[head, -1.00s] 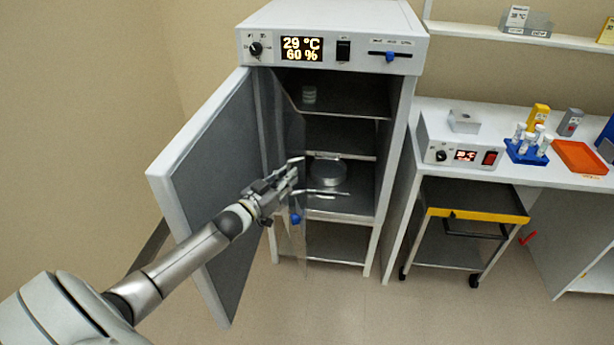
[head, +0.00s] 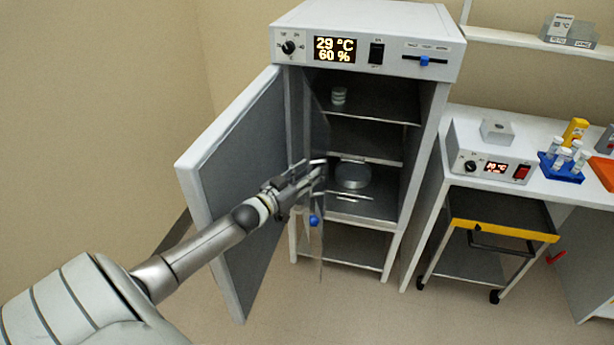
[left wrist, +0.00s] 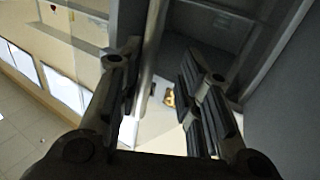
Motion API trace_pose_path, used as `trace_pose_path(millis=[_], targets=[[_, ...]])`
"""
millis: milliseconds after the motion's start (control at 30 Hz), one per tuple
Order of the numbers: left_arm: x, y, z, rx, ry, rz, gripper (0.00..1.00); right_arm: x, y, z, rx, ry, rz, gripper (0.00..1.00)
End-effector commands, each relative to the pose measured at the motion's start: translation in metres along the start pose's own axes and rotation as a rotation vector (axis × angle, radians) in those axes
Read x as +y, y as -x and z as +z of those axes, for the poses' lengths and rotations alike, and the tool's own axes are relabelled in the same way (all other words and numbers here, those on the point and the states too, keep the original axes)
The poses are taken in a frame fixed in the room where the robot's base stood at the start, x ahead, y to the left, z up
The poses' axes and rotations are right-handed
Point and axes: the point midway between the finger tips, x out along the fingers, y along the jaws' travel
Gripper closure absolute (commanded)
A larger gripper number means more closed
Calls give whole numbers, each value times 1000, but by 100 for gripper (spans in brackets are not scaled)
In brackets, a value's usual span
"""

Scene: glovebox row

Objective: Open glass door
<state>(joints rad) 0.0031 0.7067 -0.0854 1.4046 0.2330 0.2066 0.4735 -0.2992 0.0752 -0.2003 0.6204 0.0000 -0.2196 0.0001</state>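The clear glass door (head: 318,252) stands swung out at the left side of the incubator (head: 430,130). A blue knob (head: 314,220) sits on it near its lower part. My left gripper (head: 320,172) is beside the glass door, above the knob, in front of the opening. In the left wrist view the fingers (left wrist: 162,100) are apart, with a gap between them and nothing clearly gripped. Whether a finger touches the glass, I cannot tell. My right gripper is out of view.
The solid outer door (head: 245,190) stands wide open on the left, behind my left arm. Inside are shelves with a round dish (head: 352,176) and a small stack of dishes (head: 339,95). A cart with a yellow edge (head: 500,229) and a bench stand to the right.

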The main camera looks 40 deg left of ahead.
Motion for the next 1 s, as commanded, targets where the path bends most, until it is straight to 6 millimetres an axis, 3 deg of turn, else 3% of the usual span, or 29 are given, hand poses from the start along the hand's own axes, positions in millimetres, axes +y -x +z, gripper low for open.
trace_pose_path(millis=[433, 1000], targets=[[2, 11, 5, -6, 3, 2, 68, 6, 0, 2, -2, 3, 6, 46], [1, 97, 4, -7, 1, 1, 68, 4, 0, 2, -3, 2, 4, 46]])
